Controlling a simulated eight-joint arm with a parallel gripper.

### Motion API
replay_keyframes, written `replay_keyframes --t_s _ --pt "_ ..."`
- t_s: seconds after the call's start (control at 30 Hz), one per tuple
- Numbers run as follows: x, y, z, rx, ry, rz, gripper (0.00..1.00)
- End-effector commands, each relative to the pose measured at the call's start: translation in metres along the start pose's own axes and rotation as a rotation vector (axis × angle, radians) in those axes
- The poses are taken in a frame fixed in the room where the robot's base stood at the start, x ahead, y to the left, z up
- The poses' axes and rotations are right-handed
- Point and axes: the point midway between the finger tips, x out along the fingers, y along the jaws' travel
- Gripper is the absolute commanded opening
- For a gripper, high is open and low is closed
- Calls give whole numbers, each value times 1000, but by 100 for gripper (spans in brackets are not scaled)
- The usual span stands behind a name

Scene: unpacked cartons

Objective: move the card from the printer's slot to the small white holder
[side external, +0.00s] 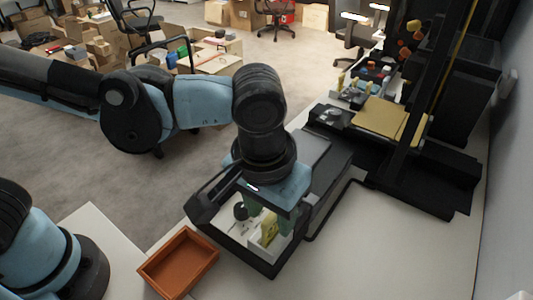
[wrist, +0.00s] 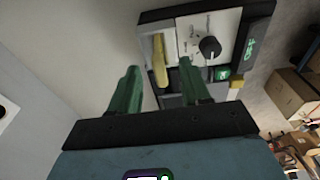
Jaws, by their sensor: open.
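A yellow card (side external: 269,228) stands on edge in a pale slot on the white panel (side external: 237,230) of a black machine. In the wrist view the card (wrist: 160,60) shows as a narrow yellow strip ahead of my fingers. My gripper (side external: 270,220) is above this panel, pointing down, with green fingers. In the wrist view my gripper (wrist: 158,76) is open, and the card lines up with the gap between the fingertips. I cannot tell whether a finger touches it. A small white object (wrist: 6,112) is cut off at the left edge; I cannot tell if it is the holder.
A black knob (wrist: 210,47) sits close to the card, beside the right finger. An empty orange-brown tray (side external: 180,262) lies left of the machine. A tall black frame with a yellow plate (side external: 379,118) stands behind. The white tabletop (side external: 400,250) is clear at the right.

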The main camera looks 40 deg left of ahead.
Motion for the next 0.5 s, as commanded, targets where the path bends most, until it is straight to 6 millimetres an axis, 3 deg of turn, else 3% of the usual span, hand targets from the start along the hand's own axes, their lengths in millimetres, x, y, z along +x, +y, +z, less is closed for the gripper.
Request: replay_keyframes --t_s 0.5 --pt "-82 0 1 0 0 0 47"
